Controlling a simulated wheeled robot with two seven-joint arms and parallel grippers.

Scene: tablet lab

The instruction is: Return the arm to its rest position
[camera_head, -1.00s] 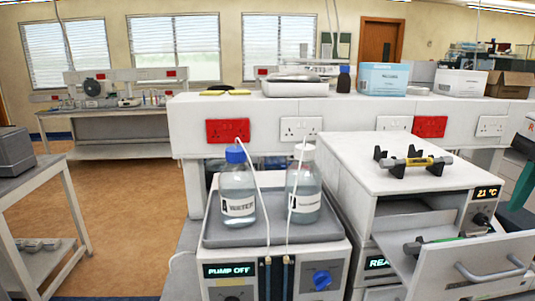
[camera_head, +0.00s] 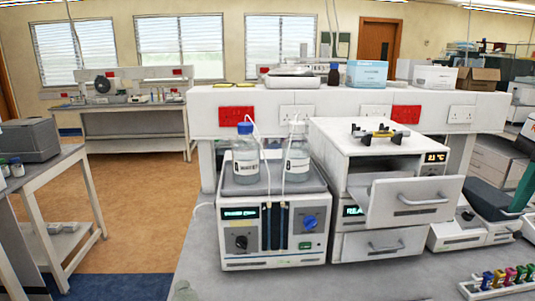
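Neither of my grippers shows in the head view, so I cannot see how they stand. The pump unit (camera_head: 264,262) stands on the bench with two bottles upright in its top tray. The left bottle (camera_head: 246,165) has a blue cap, and the right bottle (camera_head: 297,163) has a white cap. A thin white tube runs from each bottle. The pump display (camera_head: 240,213) is lit, but its text is too small to read surely. The reactor unit (camera_head: 378,165) stands to its right, with its upper drawer (camera_head: 415,202) pulled open and its lower drawer (camera_head: 385,246) shut.
A yellow-and-black cartridge (camera_head: 378,136) lies in a holder on the reactor unit. A rack of coloured vials (camera_head: 500,283) stands at the lower right. The bench (camera_head: 340,284) in front is mostly clear. A side table (camera_head: 58,172) with a grey device stands at left.

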